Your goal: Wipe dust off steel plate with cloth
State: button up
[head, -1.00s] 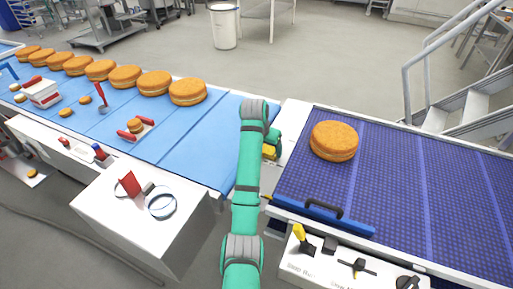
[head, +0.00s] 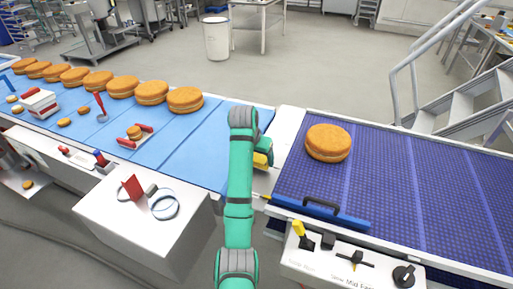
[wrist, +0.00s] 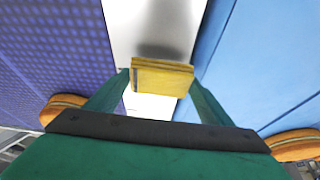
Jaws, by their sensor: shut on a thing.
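My gripper (wrist: 162,80) is shut on a folded yellow cloth (wrist: 163,76), with one finger at each end of it. The cloth also shows in the head view (head: 262,160), partly hidden by my arm. The pale steel plate (wrist: 150,18) lies between the two belts, under and beyond the cloth; in the head view it is the strip (head: 286,128) right of my gripper. A dark grey smudge (wrist: 160,50) shows on the plate just beyond the cloth; I cannot tell whether it is dust or shadow. Whether the cloth touches the plate is unclear.
A blue belt (head: 205,150) on the left carries a row of round cakes (head: 185,99). A purple-blue belt (head: 420,190) on the right carries one cake (head: 328,142). A blue bar with a black handle (head: 318,211) and a control panel (head: 345,264) stand at its near edge.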

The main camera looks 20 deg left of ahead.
jog(key=shift+a+r, duration=0.1)
jog(key=shift+r, duration=2.55)
jog(key=shift+s, duration=0.1)
